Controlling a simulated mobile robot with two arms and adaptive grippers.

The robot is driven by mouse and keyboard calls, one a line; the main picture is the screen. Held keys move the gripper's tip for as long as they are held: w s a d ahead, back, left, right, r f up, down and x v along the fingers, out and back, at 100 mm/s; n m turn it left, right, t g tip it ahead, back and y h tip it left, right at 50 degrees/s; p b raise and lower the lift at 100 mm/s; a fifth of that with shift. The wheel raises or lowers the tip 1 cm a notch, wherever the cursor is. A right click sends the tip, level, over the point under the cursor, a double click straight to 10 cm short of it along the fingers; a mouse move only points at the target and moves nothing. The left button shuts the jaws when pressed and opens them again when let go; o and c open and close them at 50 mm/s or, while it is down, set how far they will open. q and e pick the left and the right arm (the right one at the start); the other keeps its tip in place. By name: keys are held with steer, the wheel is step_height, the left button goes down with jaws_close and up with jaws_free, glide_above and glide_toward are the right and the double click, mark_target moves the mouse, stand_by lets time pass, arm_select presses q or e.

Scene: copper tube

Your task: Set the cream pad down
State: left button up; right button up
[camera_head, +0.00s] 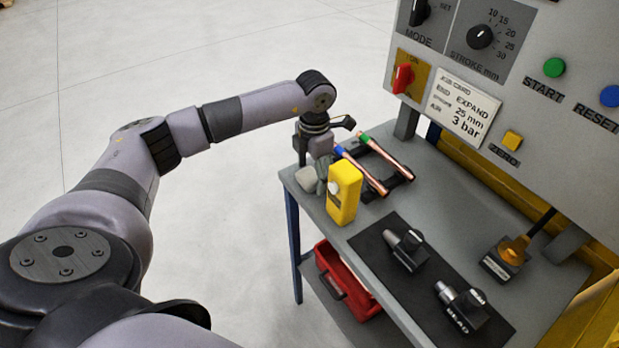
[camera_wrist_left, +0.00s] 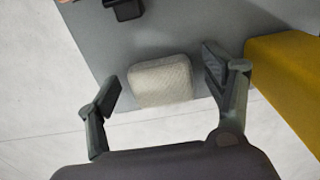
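The cream pad (camera_head: 306,179) is a small rounded block near the left corner of the grey workbench (camera_head: 375,222). In the left wrist view the pad (camera_wrist_left: 160,82) lies close to the bench edge and appears to rest on the bench top. My left gripper (camera_head: 315,165) is over the pad. In the left wrist view its two fingers (camera_wrist_left: 161,84) are spread on either side of the pad, with a visible gap on both sides. The pad's underside is hidden. My right gripper is not in view.
A yellow block (camera_head: 344,194) stands close beside the pad. Copper tubes (camera_head: 362,171) on a black rack lie behind it. A black mat (camera_head: 434,296) with two tools is farther right, before the control panel (camera_head: 540,110). A red toolbox (camera_head: 343,281) sits below.

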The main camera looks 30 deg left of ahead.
arm_select(q)
steer(key=c, duration=1.1)
steer(key=shift+r, duration=0.1)
